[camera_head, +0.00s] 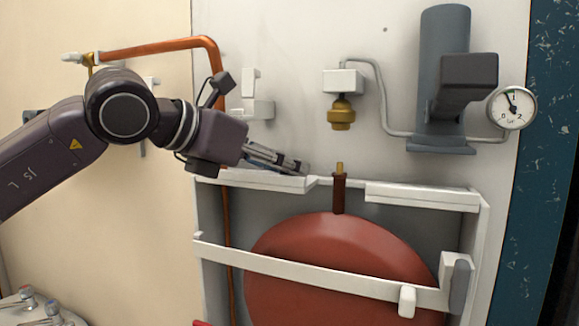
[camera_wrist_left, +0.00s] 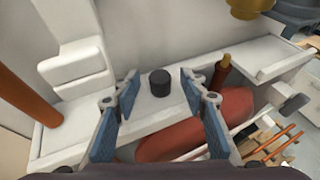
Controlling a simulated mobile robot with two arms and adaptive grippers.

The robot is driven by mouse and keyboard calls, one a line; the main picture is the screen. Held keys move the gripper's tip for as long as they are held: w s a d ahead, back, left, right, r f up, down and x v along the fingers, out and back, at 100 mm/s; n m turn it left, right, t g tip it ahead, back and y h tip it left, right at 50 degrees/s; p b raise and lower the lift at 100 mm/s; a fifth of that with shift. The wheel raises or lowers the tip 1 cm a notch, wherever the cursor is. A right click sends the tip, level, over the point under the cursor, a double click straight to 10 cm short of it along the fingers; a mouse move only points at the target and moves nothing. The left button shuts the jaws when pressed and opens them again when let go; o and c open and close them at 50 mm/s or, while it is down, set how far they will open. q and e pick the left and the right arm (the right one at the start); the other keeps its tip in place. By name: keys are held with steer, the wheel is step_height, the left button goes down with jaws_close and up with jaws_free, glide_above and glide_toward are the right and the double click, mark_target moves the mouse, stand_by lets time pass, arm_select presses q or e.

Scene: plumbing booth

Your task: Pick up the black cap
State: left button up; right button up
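The black cap (camera_wrist_left: 159,83) is a small dark cylinder standing on a white ledge (camera_wrist_left: 110,122) in the left wrist view. My left gripper (camera_wrist_left: 160,98) is open, with its two blue-padded fingers apart. In that view the cap appears between the fingertips, with clear gaps on both sides and no visible contact. In the head view my left gripper (camera_head: 303,167) is at the left part of the ledge (camera_head: 265,182). The cap cannot be made out there and seems hidden by the gripper. My right gripper is not in view.
A red tank (camera_head: 330,265) with a brown stem (camera_head: 339,190) sits below the ledge, behind a white bar (camera_head: 320,278). A copper pipe (camera_head: 160,46), a brass fitting (camera_head: 341,113) and a pressure gauge (camera_head: 512,107) are on the wall. White brackets (camera_head: 250,100) stand near my left wrist.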

arm_select(q)
steer(key=shift+w+d, duration=0.15)
steer(key=c, duration=0.8)
steer(key=shift+s+a+r, duration=0.2)
steer(key=shift+a+r, duration=0.05)
steer(key=v, duration=0.7)
steer(key=r+v, duration=0.1)
steer(key=v, duration=0.7)
steer(key=shift+r, duration=0.25)
